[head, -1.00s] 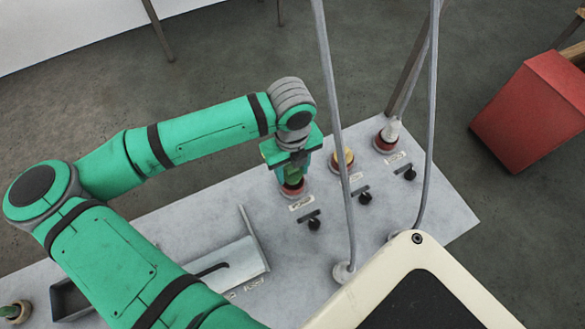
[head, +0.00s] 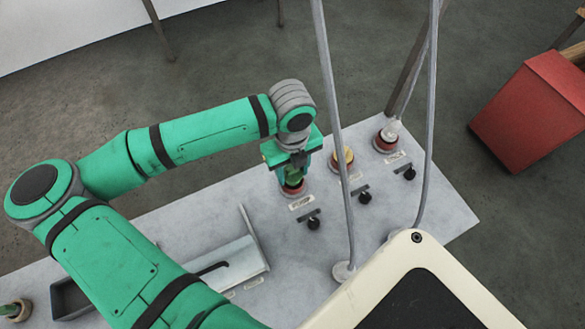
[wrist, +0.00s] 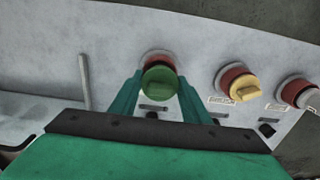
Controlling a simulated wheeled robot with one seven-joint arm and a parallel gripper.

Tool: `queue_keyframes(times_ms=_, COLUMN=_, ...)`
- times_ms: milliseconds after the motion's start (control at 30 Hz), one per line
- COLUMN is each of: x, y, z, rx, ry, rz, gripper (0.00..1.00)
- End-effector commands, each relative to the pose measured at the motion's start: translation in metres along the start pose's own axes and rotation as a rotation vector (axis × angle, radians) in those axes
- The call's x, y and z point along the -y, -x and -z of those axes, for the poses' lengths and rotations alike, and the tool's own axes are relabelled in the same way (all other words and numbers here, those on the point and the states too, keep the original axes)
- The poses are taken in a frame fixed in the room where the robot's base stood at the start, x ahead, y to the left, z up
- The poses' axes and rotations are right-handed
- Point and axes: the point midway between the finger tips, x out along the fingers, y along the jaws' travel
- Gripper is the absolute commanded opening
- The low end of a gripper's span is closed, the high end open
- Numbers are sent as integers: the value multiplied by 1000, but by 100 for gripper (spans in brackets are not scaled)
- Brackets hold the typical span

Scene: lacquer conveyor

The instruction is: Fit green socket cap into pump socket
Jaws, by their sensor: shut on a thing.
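The green socket cap (wrist: 159,80) is between the fingers of my gripper (wrist: 158,95), which is shut on it. In the head view my gripper (head: 292,172) points down with the green cap (head: 291,173) at the leftmost red-ringed pump socket (head: 292,190). In the wrist view that socket's red ring (wrist: 157,57) shows just behind the cap. The cap covers most of the socket opening, so I cannot tell whether it is seated or just above it.
A socket with a yellow cap (head: 342,157) and one with a white cap (head: 386,139) stand to the right. Black valve knobs (head: 313,223) sit in front of the sockets. Grey upright poles (head: 336,130) rise nearby. A metal tray (head: 235,265) lies to the left.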

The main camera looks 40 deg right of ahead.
Motion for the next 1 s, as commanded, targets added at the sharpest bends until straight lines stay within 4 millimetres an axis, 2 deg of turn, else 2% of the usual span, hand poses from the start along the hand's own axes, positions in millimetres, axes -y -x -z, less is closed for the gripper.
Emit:
queue_keyframes(times_ms=600, x=0, y=-13, z=0, rx=0, ry=0, rz=1, gripper=21)
queue_keyframes(times_ms=633, x=0, y=-13, z=0, rx=1, ry=0, rz=0, gripper=50)
queue_keyframes(times_ms=700, x=0, y=-13, z=0, rx=1, ry=0, rz=0, gripper=64)
queue_keyframes(times_ms=1000, x=0, y=-12, z=0, rx=1, ry=0, rz=0, gripper=64)
